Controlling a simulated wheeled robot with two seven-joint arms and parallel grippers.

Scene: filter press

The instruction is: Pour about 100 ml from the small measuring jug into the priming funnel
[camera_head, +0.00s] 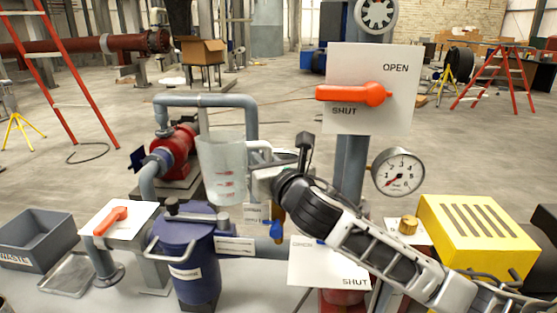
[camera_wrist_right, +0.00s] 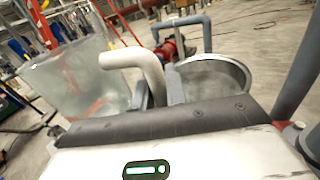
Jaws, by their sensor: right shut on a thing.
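The small measuring jug (camera_head: 222,172) is clear with red marks and hangs in the air near the middle of the head view, close to upright. Its pale handle also shows in the wrist view (camera_wrist_right: 140,62), where the clear body (camera_wrist_right: 75,80) is at the left. My right gripper (camera_head: 264,166) is shut on the handle. A round metal-rimmed vessel, apparently the priming funnel, is just right of the handle in the wrist view (camera_wrist_right: 212,72); in the head view my gripper mostly hides it. The jug's liquid level is hard to read. My left gripper is not in view.
A blue lidded pot (camera_head: 188,255) stands below the jug, with a red pump (camera_head: 175,150) and grey-blue pipes behind. An OPEN/SHUT panel with orange lever (camera_head: 352,93) and a gauge (camera_head: 398,172) rise behind my arm. A yellow box (camera_head: 480,235) stands at right, a grey waste bin (camera_head: 38,240) at left.

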